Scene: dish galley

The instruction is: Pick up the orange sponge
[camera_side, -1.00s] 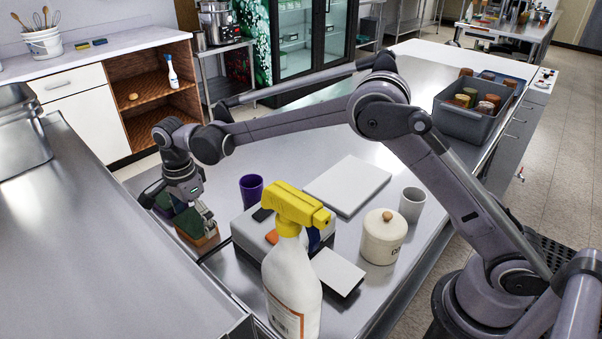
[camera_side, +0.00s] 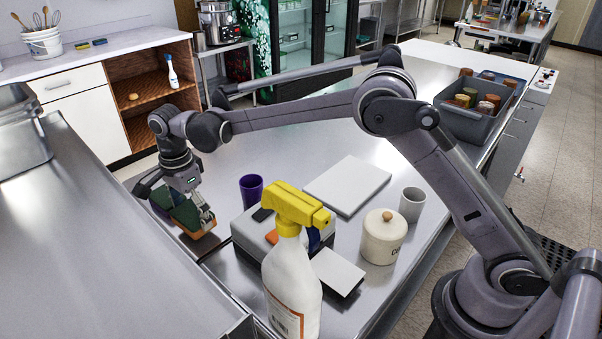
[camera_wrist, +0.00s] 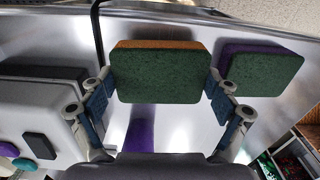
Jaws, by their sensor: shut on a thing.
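The orange sponge (camera_wrist: 155,75), with a green scouring face and an orange edge, sits between the two fingers of my gripper (camera_wrist: 160,92) in the wrist view. My gripper is shut on it. In the side view the orange sponge (camera_side: 198,224) is at the left, with my gripper (camera_side: 190,205) around it. It appears raised a little off the steel counter. A second sponge, purple with a green face (camera_wrist: 262,72), lies to the right in the wrist view, apart from the held one. In the side view the purple sponge (camera_side: 160,198) is partly hidden behind my gripper.
A purple cup (camera_side: 251,187) stands right of my gripper, beside a grey box (camera_side: 245,232). A spray bottle (camera_side: 291,285) with a yellow head stands in front. A white board (camera_side: 347,184), a lidded jar (camera_side: 382,240) and a grey cup (camera_side: 412,204) are farther right.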

